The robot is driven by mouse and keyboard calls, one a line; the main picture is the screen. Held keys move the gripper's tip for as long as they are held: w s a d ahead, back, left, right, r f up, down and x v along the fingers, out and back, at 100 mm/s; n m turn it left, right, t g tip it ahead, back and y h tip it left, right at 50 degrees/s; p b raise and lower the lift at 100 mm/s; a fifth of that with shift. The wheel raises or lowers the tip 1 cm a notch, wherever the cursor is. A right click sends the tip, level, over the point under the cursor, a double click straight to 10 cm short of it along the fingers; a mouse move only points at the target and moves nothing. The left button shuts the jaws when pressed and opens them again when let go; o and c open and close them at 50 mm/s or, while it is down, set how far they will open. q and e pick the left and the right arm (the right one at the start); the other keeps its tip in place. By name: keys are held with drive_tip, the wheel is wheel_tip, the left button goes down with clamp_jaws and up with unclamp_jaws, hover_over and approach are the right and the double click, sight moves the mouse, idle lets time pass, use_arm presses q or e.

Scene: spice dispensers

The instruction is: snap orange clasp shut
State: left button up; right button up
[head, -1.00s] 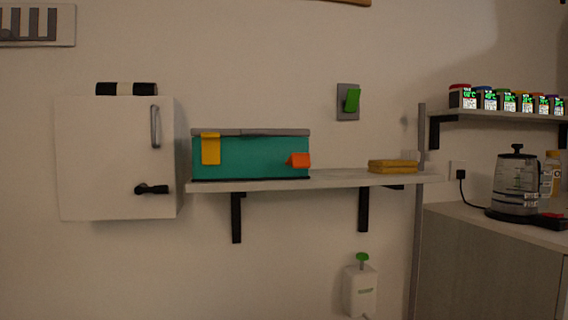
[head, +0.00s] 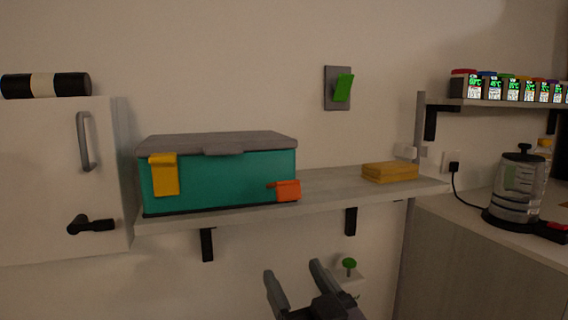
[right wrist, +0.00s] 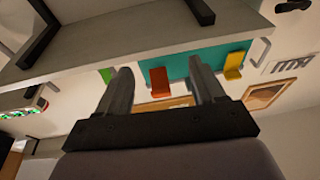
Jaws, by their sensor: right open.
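A teal box (head: 225,180) with a grey lid (head: 215,144) stands on the wall shelf. Its orange clasp (head: 288,191) is at the front right and hangs swung out, low on the box. A yellow clasp (head: 164,174) at the front left lies up against the lid edge. My right gripper (head: 293,275) is open and empty, below and in front of the shelf. In the right wrist view the orange clasp (right wrist: 159,82) shows between the two fingers (right wrist: 160,88), beyond them and apart. The teal box (right wrist: 200,62) shows behind it. My left gripper is not in view.
The shelf (head: 330,187) has free room right of the box, then a yellow block (head: 390,172). A white cabinet (head: 60,180) stands close on the left.

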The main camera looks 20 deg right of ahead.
drive_tip(key=m+t+h+p, duration=0.1)
drive_tip(key=t, duration=0.1)
approach(289, 196)
drive_tip(key=x, duration=0.3)
drive_tip(key=shift+f+p+x, duration=0.1)
drive_tip(key=shift+p+x, duration=0.05)
drive_tip(key=shift+x, duration=1.7)
drive_tip(key=shift+f+p+x, duration=0.15)
drive_tip(key=shift+x, duration=1.7)
drive_tip(key=shift+w+d, duration=0.1)
clamp_jaws()
